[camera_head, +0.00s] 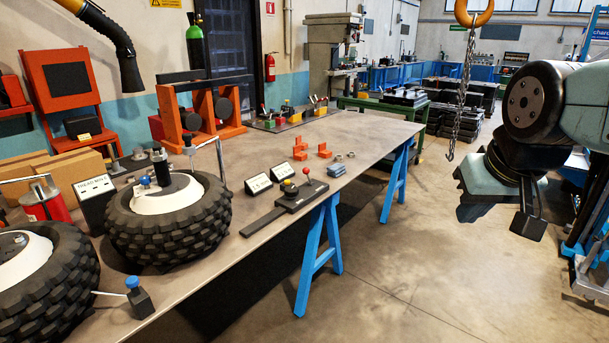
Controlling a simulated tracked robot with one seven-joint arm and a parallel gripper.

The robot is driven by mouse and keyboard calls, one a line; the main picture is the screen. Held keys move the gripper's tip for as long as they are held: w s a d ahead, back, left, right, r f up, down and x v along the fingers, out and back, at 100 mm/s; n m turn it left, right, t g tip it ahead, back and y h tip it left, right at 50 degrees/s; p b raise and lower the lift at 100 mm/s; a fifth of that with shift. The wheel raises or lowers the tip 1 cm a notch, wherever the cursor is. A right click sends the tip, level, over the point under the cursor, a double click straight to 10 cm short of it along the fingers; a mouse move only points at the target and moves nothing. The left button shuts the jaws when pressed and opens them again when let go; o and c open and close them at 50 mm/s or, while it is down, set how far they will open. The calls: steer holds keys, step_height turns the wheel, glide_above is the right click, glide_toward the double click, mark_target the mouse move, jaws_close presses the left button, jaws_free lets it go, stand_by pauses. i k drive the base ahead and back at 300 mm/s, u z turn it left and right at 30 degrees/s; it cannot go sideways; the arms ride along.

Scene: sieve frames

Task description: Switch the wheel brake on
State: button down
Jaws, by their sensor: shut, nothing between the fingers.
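A black knobbly tyre on a white hub (168,200) lies flat on the workbench at the left, with a dark post and a small blue knob on its hub. A second wheel (45,270) is cut off at the lower left. A blue-knobbed lever (135,288) on a small dark block is beside the wheels at the bench's front edge. Right of the wheels is a black base with a red ball-topped lever (304,178) and a yellow knob. I cannot tell which is the wheel brake. My gripper (528,226) is shut and empty at the right, away from the bench, pointing down.
The workbench (385,135) stands on blue trestles. A chain hook (450,150) hangs between bench and arm. The floor in front is clear.

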mark_target(306, 170)
steer(key=z, duration=0.35)
steer(key=i, duration=1.65)
steer(key=u, duration=0.7)
steer(key=i, duration=0.4)
steer(key=u, duration=0.25)
steer(key=k, duration=0.9)
steer(key=u, duration=0.2)
steer(key=i, duration=0.9)
steer(key=z, duration=0.1)
